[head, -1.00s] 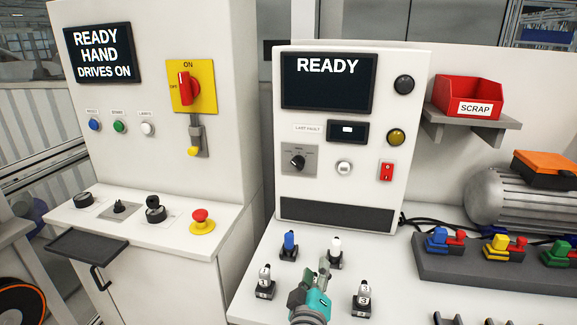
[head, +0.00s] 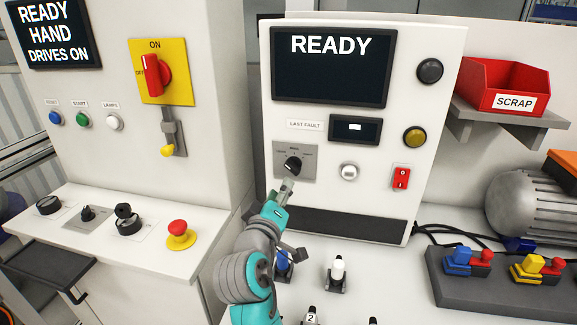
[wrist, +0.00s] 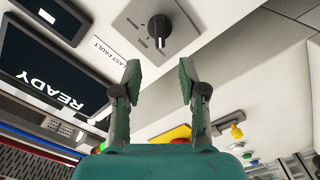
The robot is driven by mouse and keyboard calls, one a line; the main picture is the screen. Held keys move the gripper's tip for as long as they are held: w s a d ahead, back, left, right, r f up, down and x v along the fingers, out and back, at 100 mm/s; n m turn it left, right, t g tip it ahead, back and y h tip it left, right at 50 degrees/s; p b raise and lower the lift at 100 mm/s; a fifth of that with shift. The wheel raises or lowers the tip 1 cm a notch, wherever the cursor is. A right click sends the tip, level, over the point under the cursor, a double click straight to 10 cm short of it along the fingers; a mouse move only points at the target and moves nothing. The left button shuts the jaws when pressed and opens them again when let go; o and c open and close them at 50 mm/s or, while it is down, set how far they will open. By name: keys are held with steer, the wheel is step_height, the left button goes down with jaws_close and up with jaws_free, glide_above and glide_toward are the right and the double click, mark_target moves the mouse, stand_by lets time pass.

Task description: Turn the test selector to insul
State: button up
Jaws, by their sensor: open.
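The test selector (head: 292,165) is a black round knob on a grey plate, low on the left of the white tester panel. Its plate lettering is too small to read. It also shows in the wrist view (wrist: 160,29), beyond my fingertips and roughly between them. My gripper (head: 287,187) is just below the knob in the head view. In the wrist view my gripper (wrist: 160,78) is open and empty, its two fingers apart and not touching the knob. The tester screen (head: 331,66) reads READY.
A white push button (head: 349,172) and a red switch (head: 401,177) sit right of the selector. Below stand a blue-topped plug (head: 283,264) and a white-topped plug (head: 337,272). The left cabinet carries a red main switch (head: 152,75) and an emergency button (head: 179,233).

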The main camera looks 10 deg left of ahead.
mark_target(290, 169)
steer(key=w, duration=1)
steer(key=shift+d, duration=0.2)
jaws_close()
